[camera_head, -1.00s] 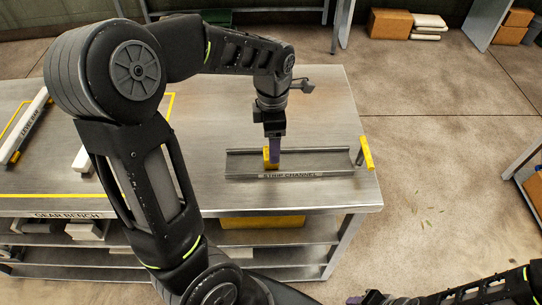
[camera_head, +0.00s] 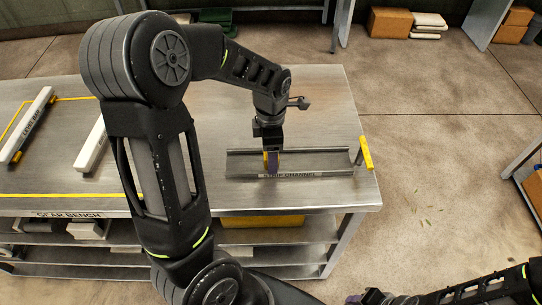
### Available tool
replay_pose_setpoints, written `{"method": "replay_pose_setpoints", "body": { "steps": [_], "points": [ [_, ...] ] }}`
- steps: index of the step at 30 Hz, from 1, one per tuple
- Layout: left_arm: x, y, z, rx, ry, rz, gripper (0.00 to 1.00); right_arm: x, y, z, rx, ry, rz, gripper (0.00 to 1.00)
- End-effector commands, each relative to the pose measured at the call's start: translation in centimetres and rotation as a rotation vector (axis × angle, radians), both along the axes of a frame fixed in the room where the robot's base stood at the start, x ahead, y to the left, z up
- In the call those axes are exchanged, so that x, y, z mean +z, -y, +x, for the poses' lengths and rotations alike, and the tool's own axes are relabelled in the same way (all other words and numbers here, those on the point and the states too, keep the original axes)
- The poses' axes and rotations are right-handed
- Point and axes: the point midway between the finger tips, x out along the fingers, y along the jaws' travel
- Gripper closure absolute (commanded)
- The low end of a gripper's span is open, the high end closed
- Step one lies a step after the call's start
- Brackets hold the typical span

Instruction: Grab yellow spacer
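A yellow spacer (camera_head: 266,158) stands in the strip channel (camera_head: 320,163) on the bench, towards the channel's left half. My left gripper (camera_head: 272,166) points down over the channel at the spacer, with its purple-grey finger covering part of the yellow. The frame does not show clearly whether the fingers are closed on it. My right gripper (camera_head: 372,298) is at the bottom edge, away from the bench and partly cut off; its fingers cannot be made out.
A yellow bar (camera_head: 366,153) stands at the bench's right edge, beside the channel's end. Two white level bars, one nearer the left edge (camera_head: 34,122), lie on the left part. The bench top (camera_head: 325,105) behind the channel is clear.

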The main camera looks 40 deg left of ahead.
Motion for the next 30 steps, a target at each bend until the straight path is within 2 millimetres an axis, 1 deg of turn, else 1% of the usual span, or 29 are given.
{"method": "replay_pose_setpoints", "body": {
  "steps": [3,4,27,30],
  "points": [
    [0.02,0.0,0.01,0.0,0.0,0.0,0.29,0.0,0.0,0.0,0.0,0.0,0.0,0.64],
    [0.02,0.01,0.01,0.0,0.0,0.0,0.31,0.0,0.0,0.0,0.0,0.0,0.0,0.64],
    [0.02,0.0,0.0,0.0,0.0,0.0,0.94,0.01,0.0,0.01,0.0,0.0,0.0,0.64],
    [0.03,0.01,0.01,0.0,0.0,0.0,0.95,0.01,-0.01,0.0,0.0,0.0,0.0,0.64]
  ]
}}
